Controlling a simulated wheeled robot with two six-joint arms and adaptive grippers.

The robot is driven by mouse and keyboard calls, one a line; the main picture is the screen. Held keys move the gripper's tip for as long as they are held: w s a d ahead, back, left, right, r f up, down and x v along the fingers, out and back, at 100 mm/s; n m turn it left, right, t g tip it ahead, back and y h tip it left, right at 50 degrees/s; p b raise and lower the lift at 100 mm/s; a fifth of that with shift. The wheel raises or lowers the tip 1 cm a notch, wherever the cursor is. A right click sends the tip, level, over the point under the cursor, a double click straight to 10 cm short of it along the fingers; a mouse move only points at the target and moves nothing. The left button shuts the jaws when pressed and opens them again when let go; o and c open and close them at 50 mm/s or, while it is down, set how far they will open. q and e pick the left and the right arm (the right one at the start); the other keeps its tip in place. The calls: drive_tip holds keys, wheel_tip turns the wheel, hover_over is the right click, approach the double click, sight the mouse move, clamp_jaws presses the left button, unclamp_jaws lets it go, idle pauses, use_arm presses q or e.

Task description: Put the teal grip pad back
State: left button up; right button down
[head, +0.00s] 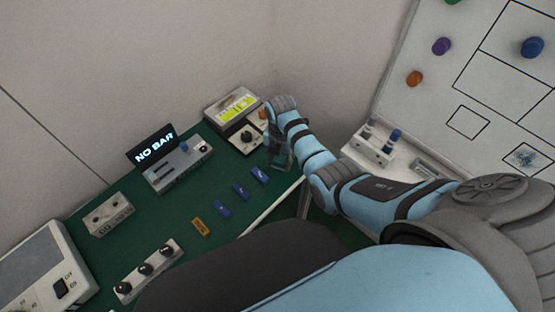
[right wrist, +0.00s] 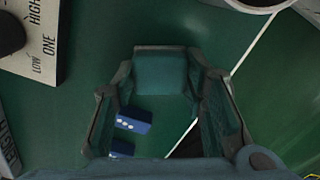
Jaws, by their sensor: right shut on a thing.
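My right gripper (head: 280,160) is over the right end of the green bench top (head: 185,258). In the right wrist view its fingers (right wrist: 160,85) stand left and right of a squarish teal grip pad (right wrist: 160,72), and the gripper is shut on it. Green bench surface shows around and below the pad. I cannot tell the gap between pad and bench. In the head view the pad is too small and dark to make out clearly. My left gripper is not in view.
Blue blocks (head: 241,190) and an orange block (head: 201,226) lie in a row left of the gripper. A meter box (head: 232,108) stands close behind it. A "NO BAR" display unit (head: 178,165) is further left. A pegged white board (head: 470,90) rises at right.

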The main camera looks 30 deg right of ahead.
sight(280, 160)
drive_tip(key=c, duration=1)
unclamp_jaws()
wheel_tip(280, 160, up, 12)
drive_tip(key=p, duration=0.3)
drive_tip(key=shift+r+p, duration=0.1)
drive_tip(key=shift+p, duration=0.25)
